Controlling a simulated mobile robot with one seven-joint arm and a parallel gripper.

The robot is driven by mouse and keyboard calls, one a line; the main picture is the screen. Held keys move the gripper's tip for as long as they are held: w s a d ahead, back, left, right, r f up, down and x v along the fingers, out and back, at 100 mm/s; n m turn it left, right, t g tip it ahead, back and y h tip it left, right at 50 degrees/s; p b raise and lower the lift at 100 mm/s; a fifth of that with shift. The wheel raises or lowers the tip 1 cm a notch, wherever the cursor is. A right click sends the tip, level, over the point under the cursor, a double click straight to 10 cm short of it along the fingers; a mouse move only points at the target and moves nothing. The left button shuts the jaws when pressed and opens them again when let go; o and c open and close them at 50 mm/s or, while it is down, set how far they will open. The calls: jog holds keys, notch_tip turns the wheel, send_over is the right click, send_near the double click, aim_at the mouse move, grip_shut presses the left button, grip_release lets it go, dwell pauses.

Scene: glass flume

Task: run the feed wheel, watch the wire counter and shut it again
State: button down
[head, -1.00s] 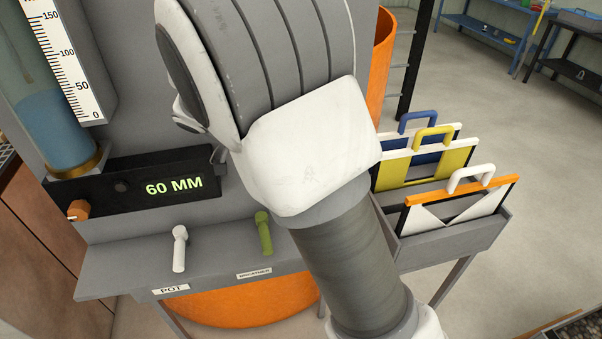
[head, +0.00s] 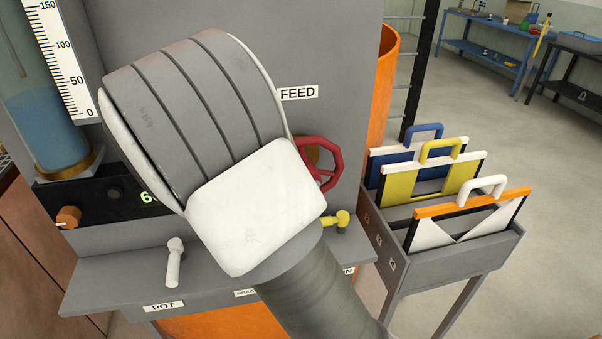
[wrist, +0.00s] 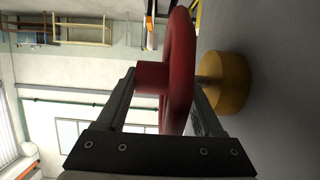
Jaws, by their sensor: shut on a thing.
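The red feed wheel (head: 322,165) sits on the grey panel under the FEED label (head: 297,93), partly hidden by my arm in the head view. In the wrist view the red wheel (wrist: 178,75) stands in front of its brass-coloured hub (wrist: 225,82). My gripper (wrist: 170,85) is shut on the wheel's rim, one finger on each side; my arm hides it in the head view. The wire counter (head: 150,197) is a black display with green digits, and only the first digit shows beside my arm. The glass tube (head: 45,110) holds blue water, its surface a little below the 50 mark.
A white POT lever (head: 174,262) and a yellow lever (head: 337,220) stand on the ledge below. An orange knob (head: 68,217) is at the left. A grey rack (head: 455,262) with handled plates stands close to the right.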

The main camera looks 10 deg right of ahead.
grip_release()
jog(key=shift+a, duration=0.1)
jog(key=v, duration=1.2)
